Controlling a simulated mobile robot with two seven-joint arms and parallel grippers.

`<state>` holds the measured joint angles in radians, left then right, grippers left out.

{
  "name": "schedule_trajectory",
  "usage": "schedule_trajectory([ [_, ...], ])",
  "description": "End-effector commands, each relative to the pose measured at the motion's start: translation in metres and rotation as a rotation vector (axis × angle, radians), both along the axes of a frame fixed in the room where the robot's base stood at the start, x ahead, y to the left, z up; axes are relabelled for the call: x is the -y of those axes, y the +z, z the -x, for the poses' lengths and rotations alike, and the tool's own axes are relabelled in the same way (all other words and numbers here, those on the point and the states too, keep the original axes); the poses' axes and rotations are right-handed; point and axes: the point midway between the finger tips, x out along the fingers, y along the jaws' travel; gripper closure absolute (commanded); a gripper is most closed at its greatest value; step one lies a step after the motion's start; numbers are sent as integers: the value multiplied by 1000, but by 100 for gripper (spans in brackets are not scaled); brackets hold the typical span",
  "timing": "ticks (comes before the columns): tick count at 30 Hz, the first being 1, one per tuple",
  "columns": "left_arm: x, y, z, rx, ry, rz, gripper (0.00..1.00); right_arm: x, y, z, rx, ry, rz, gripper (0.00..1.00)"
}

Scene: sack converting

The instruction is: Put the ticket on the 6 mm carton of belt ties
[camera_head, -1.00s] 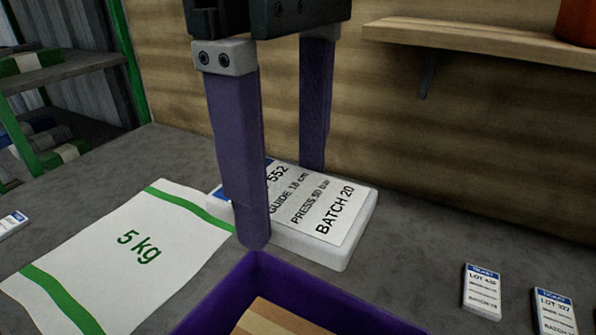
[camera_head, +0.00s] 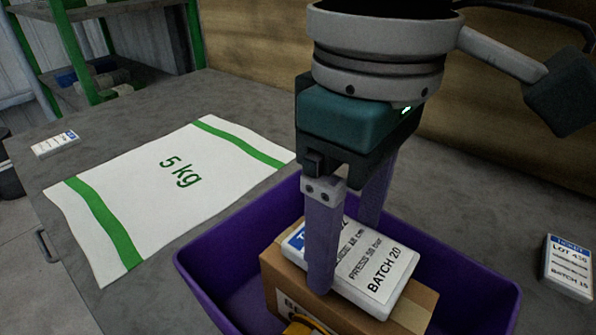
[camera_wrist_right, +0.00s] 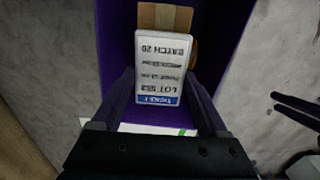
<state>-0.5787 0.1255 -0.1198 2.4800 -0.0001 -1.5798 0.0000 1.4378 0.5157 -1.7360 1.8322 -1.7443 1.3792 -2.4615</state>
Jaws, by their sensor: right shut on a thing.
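My right gripper (camera_head: 345,240) is shut on a thick white ticket (camera_head: 375,283) printed LOT 552 and BATCH 20, with a blue band at one end. The ticket also shows between the fingers in the right wrist view (camera_wrist_right: 163,68). It is over the top of a brown carton (camera_head: 285,290) inside a purple crate (camera_head: 215,292); I cannot tell whether it touches the carton. The carton's front label is mostly hidden, so its size cannot be read. A yellow-orange item (camera_head: 305,326) shows at the carton's front.
A white 5 kg sack (camera_head: 150,195) with green stripes lies flat left of the crate. Another ticket (camera_head: 568,268) lies at the right and a small one (camera_head: 55,143) at the far left. A green-framed shelf (camera_head: 110,75) stands behind.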

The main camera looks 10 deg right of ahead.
Motion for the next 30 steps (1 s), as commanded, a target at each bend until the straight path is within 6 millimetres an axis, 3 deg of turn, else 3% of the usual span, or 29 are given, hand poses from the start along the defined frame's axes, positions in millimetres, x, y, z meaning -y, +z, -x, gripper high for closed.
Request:
schedule_trajectory([
  [1, 0, -11, 0, 0, 0, 0, 59, 0, -15, 0, -2, 0, 1, 80],
  [3, 0, -15, 0, 0, 0, 0, 59, 0, -22, 0, 0, 0, 1, 80],
  [15, 2, -18, 0, -1, 5, 9, 59, 0, -24, 0, 1, 0, 1, 80],
  [16, 2, -16, 0, -1, 6, 9, 59, 0, -22, 0, 1, 0, 1, 20],
  [21, 3, -15, 0, -2, 7, 11, 59, 0, -22, 0, 1, 0, 1, 1],
  [30, 3, -12, 0, -1, 6, 9, 59, 0, -19, 0, 1, 0, 1, 0],
])
